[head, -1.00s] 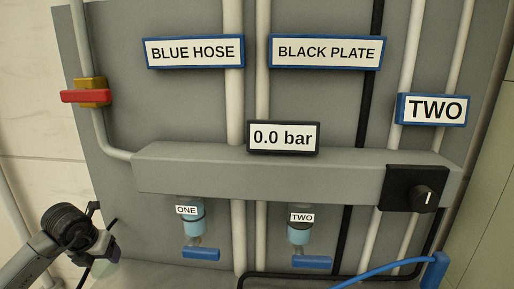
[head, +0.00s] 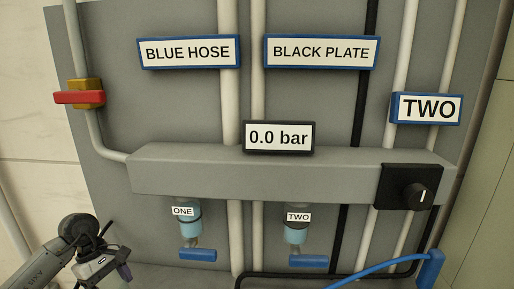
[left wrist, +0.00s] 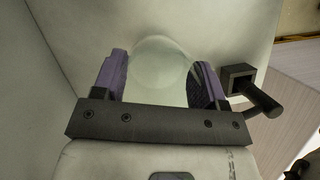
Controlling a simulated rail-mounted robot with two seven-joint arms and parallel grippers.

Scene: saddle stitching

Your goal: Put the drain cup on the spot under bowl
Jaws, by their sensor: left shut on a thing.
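My left gripper (head: 118,272) is at the lower left in the head view, left of and below bowl ONE. In the left wrist view its purple fingers (left wrist: 160,80) are shut on the pale see-through drain cup (left wrist: 160,72). The cup is hard to make out in the head view. Two bluish see-through bowls hang under the grey beam: bowl ONE (head: 189,225) and bowl TWO (head: 295,234). Each has a blue drain lever (head: 198,254) below it; bowl TWO's lever (head: 309,261) is similar. I cannot make out the spots under the bowls. My right gripper is out of view.
The grey beam (head: 270,175) carries a 0.0 bar display (head: 278,138) and a black knob (head: 410,188). Signs read BLUE HOSE (head: 188,52), BLACK PLATE (head: 321,52) and TWO (head: 427,108). A red and yellow valve (head: 80,95) is at left. A blue hose (head: 385,265) runs lower right.

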